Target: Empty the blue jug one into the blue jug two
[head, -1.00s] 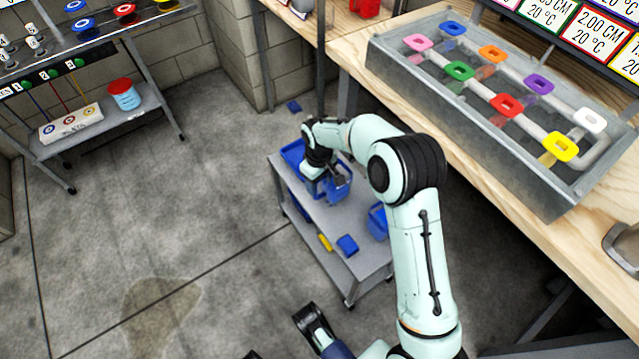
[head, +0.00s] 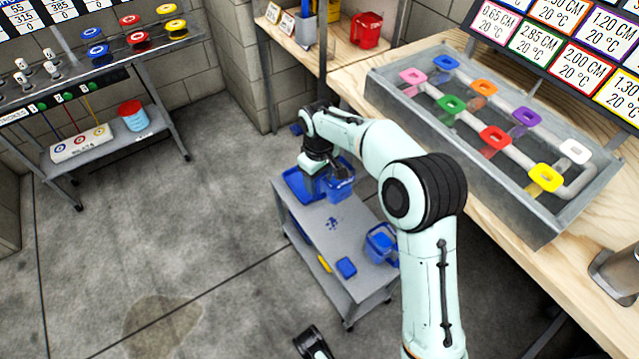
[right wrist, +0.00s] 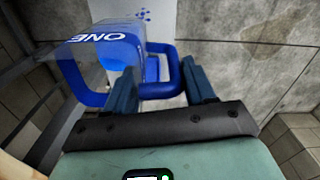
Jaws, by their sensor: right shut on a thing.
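Blue jug one (right wrist: 85,58), lettered "ONE", is held by its handle in my right gripper (right wrist: 165,88). The lettering is upside down in the right wrist view. In the head view the jug (head: 340,184) is beside my right gripper (head: 318,178), over the far part of the grey cart (head: 318,232); its exact tilt is unclear. Another blue jug (head: 381,245), apparently jug two, stands at the cart's right edge, partly behind my arm. Small blue spots (head: 333,223) lie on the cart top between the jugs. My left gripper is not clearly seen.
A workbench with a metal basin (head: 520,205) is at right. A shelf cart (head: 100,140) stands left; the floor between is clear.

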